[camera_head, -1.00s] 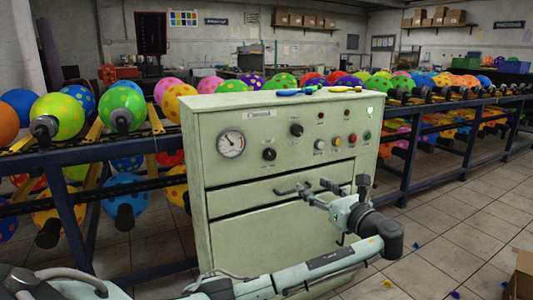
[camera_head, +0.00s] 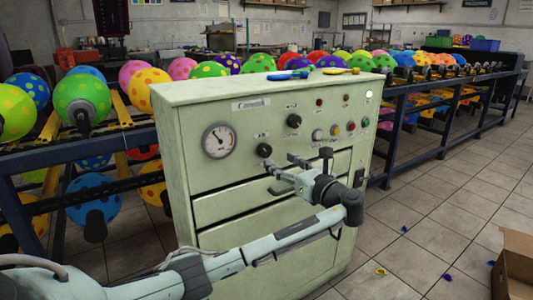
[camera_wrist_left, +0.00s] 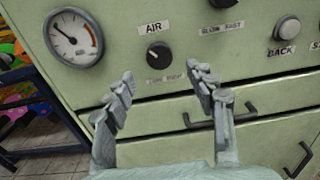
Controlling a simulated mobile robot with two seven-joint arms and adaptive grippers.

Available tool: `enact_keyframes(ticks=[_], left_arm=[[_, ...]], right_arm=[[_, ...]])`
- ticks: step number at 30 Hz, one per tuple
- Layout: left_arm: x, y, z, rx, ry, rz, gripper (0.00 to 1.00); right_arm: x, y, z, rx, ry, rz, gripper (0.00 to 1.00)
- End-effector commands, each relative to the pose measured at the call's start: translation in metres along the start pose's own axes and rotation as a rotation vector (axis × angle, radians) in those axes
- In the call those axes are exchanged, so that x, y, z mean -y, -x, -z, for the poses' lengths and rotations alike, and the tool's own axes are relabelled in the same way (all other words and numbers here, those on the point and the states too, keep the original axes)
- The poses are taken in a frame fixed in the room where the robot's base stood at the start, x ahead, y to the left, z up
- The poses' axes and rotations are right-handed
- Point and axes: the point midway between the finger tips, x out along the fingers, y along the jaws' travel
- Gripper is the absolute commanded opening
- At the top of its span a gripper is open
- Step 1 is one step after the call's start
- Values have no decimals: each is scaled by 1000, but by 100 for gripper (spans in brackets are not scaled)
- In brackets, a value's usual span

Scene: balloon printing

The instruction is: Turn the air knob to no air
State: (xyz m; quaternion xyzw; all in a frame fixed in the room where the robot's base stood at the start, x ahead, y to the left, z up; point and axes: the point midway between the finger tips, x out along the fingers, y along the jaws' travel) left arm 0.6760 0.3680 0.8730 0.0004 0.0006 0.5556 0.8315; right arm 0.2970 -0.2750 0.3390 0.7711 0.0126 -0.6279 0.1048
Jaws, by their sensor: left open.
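The air knob (camera_wrist_left: 158,55) is a round black knob under a label reading AIR on the pale green control cabinet. A light mark shows on its upper left. In the head view the knob (camera_head: 264,149) sits right of and below the gauge (camera_head: 219,140). My left gripper (camera_head: 281,169) is open and empty, in front of the panel just below and right of the knob. In the left wrist view the open fingers (camera_wrist_left: 160,76) frame the knob from below, with the knob between and beyond their tips. They appear apart from it. My right gripper is not in view.
Another black knob (camera_head: 294,121) and several coloured buttons are on the panel to the right. Drawer handles (camera_wrist_left: 222,120) lie below the knob. Racks of balloons stand behind and beside the cabinet. A cardboard box (camera_head: 515,262) is on the floor at right.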

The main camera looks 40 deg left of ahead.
Motion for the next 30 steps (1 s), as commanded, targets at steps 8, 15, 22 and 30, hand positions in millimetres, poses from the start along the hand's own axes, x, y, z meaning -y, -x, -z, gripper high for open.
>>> enact_keyframes(ticks=[8, 15, 22, 30], left_arm=[[-1, -46, -1, 2, -1, -3, 56], [0, -63, 0, 0, 1, -1, 56], [0, -64, 0, 0, 1, -1, 56], [0, -64, 0, 0, 1, -1, 24]], right_arm=[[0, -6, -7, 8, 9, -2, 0], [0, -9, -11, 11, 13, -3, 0], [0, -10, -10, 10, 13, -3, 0], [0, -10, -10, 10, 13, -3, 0]])
